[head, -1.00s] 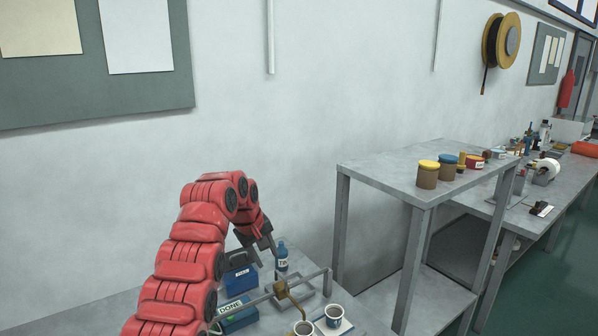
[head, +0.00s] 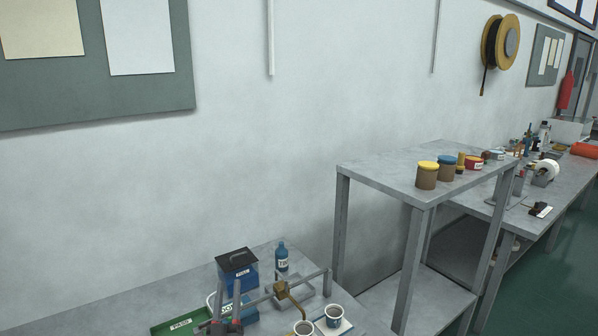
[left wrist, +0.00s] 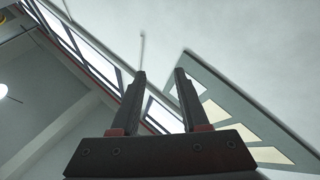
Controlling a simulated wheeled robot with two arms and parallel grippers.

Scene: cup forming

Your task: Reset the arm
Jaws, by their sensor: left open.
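My left gripper (head: 226,296) shows at the bottom of the head view, low in front of the bench, with its two fingers pointing up. In the left wrist view my left gripper (left wrist: 160,74) is open, with a clear gap and nothing between the fingers. Behind it there I see only wall, windows and a grey-green board (left wrist: 225,100). In the head view it overlaps the green tray (head: 178,326) and the blue box (head: 250,274); I cannot tell the distance between them. Most of my left arm is out of the picture. My right gripper is not in view.
Two cups (head: 334,316) stand at the bench's front. Behind them are a metal frame with a brass-coloured arm (head: 284,290) and a blue bottle (head: 281,258). A raised shelf (head: 385,178) with several jars stands to the right. The space before the wall is clear.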

